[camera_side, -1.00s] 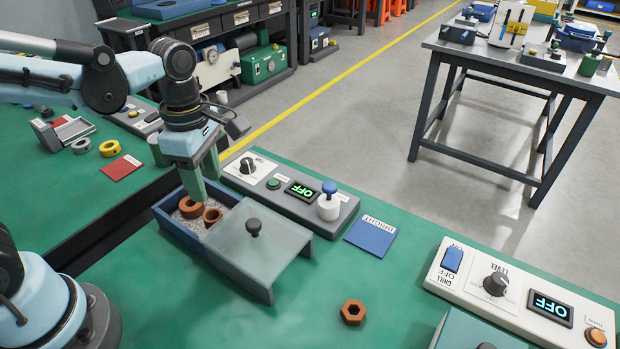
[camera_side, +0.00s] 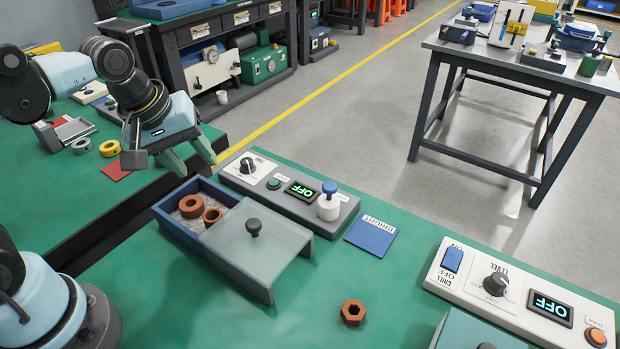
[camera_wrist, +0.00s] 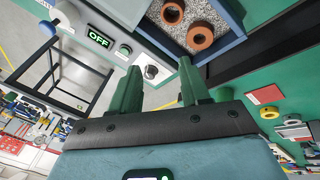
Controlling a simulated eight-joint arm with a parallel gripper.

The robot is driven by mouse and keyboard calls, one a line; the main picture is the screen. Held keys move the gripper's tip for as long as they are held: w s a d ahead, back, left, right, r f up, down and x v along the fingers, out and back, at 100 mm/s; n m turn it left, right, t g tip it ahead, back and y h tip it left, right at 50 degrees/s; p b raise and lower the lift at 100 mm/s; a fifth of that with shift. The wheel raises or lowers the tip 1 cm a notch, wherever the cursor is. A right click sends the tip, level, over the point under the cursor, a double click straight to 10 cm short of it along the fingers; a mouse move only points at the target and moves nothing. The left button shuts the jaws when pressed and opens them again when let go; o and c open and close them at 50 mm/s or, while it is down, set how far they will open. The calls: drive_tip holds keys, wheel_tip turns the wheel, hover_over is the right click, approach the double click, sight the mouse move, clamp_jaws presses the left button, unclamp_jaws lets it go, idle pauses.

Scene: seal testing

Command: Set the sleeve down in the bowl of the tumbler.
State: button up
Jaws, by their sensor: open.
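The tumbler is a blue open-topped box (camera_side: 172,232) with a bowl of pale grit, partly under a grey cover (camera_side: 255,240) with a dark knob. Two reddish-brown ring-shaped parts lie apart on the grit: one ring (camera_side: 191,206) at the back left, the other ring (camera_side: 212,216) nearer the cover. I cannot tell which is the sleeve. Both show in the wrist view, one ring (camera_wrist: 172,13) left of the other ring (camera_wrist: 200,36). My gripper (camera_side: 196,168) has green fingers, spread and empty, above and behind the box, clear of both rings.
A brown hexagonal part (camera_side: 353,312) lies on the green bench in front. A grey control panel (camera_side: 290,188) reading OFF stands behind the tumbler. A blue card (camera_side: 371,235) and a white chill panel (camera_side: 520,295) are to the right. A yellow ring (camera_side: 109,148) lies at the left.

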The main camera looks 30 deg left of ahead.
drive_tip(key=m+t, duration=0.1)
drive_tip(key=m, duration=0.2)
drive_tip(key=a+m+t, duration=0.1)
drive_tip(key=m, duration=0.2)
drive_tip(key=m+t, duration=0.1)
drive_tip(key=m, duration=0.2)
drive_tip(key=shift+a+f+m, duration=0.15)
drive_tip(key=shift+f+m, duration=0.05)
drive_tip(key=shift+m, duration=0.2)
drive_tip(key=shift+c, duration=0.3)
idle(0.3)
